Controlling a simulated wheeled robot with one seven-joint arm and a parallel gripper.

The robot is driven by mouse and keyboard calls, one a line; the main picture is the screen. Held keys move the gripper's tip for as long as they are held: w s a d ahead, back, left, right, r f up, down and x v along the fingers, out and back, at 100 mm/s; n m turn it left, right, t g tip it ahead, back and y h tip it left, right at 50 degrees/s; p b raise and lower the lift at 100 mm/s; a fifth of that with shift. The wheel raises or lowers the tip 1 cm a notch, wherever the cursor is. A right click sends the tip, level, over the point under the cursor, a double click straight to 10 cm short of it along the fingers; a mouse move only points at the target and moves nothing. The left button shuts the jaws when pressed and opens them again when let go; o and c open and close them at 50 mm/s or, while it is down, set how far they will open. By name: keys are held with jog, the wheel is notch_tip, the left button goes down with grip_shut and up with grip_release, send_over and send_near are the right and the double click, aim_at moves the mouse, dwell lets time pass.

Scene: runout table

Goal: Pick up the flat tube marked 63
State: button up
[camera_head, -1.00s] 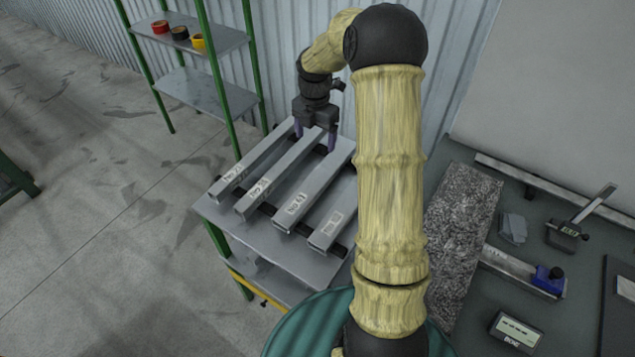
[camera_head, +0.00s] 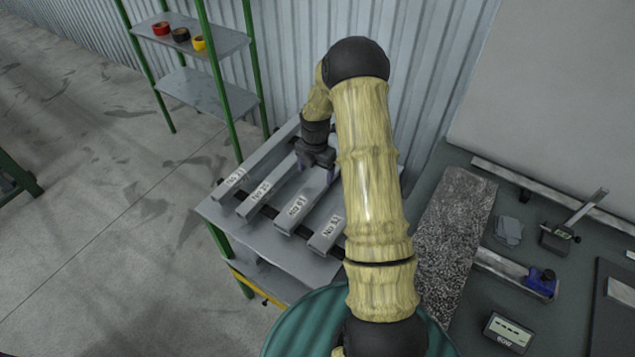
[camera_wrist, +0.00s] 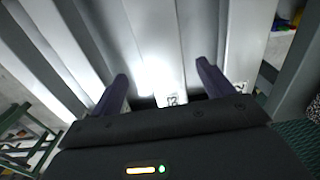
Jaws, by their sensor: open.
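Several grey flat tubes lie side by side on a small metal table, each with a white label at its near end. The third from the left (camera_head: 294,211) carries a label that looks like 63, though it is small. My gripper (camera_head: 316,170) is open over the far part of this tube, its fingers either side of it. In the wrist view, the open gripper (camera_wrist: 164,88) has one purple finger on each side of a bright tube (camera_wrist: 154,45), with part of a label near the palm. I cannot tell whether the fingers reach below the tube's top.
Neighbouring tubes (camera_head: 258,190) and (camera_head: 327,232) lie close on both sides with narrow gaps. The table (camera_head: 225,222) has a bare near edge. A green-posted shelf (camera_head: 205,92) with tape rolls stands behind left. A workbench with a granite slab (camera_head: 455,235) is at right.

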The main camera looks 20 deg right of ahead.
aim_at(317, 182)
jog(key=shift+f, duration=0.2)
jog(key=shift+d+f+p, duration=0.15)
jog(key=shift+f+p, duration=0.55)
jog(key=shift+f, duration=0.6)
jog(key=shift+d+f+p, duration=0.15)
jog(key=shift+f+p, duration=0.55)
jog(key=shift+f, duration=0.55)
jog(key=c, duration=1.5)
jog(key=shift+o, duration=0.2)
jog(key=shift+r, duration=0.15)
notch_tip(317, 182, up, 10)
jog(key=b, duration=0.3)
